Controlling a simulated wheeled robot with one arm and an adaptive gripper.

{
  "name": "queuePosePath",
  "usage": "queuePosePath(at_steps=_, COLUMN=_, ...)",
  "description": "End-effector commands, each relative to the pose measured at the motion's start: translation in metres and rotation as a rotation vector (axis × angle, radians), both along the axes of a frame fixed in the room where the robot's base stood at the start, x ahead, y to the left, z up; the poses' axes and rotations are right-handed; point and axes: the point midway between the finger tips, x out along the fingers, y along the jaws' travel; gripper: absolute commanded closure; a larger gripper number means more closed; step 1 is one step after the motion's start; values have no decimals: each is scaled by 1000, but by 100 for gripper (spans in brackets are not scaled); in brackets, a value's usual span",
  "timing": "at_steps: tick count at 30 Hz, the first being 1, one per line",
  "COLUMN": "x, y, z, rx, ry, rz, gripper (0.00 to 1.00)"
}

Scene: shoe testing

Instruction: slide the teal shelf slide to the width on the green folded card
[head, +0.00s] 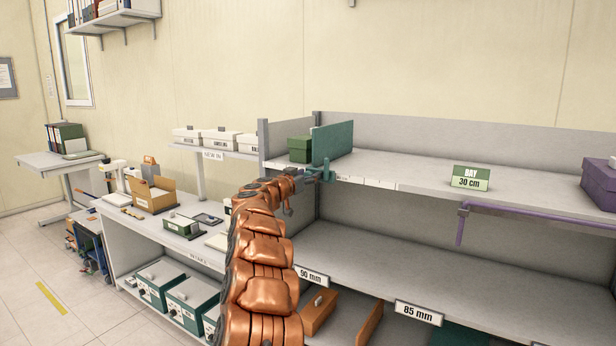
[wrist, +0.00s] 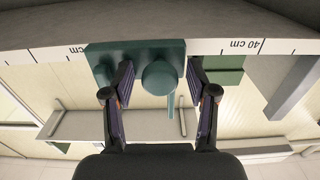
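The teal shelf slide (head: 333,141) is an upright panel near the left end of the upper shelf, with a bracket and knob at its front. The green folded card (head: 471,178) reads "BAY 30 cm" and stands on that shelf, right of the slide. My gripper (head: 318,175) is at the slide's front. In the wrist view, the fingers of my gripper (wrist: 160,90) are on either side of the slide's round teal knob (wrist: 160,77), with small gaps showing. The slide's front block (wrist: 135,49) overlaps the scale strip (wrist: 228,46), near a "40 cm" mark.
A green box (head: 300,149) stands just left of the slide. A purple box (head: 601,183) stands at the shelf's right end, above a purple rail (head: 530,212). The upper shelf (head: 410,172) is clear between the slide and the card. White boxes (head: 220,139) stand on a raised shelf at left.

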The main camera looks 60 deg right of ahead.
Motion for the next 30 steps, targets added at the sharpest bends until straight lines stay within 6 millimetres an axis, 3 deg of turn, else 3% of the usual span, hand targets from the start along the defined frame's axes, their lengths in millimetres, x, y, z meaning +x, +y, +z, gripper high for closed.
queuePosePath(at_steps=2, x=0, y=0, z=0, rx=0, ry=0, rz=0, gripper=52)
queuePosePath(at_steps=16, x=0, y=0, z=0, rx=0, ry=0, rz=0, gripper=100)
queuePosePath(at_steps=30, x=-1, y=3, z=0, rx=0, ry=-1, rz=6, gripper=100)
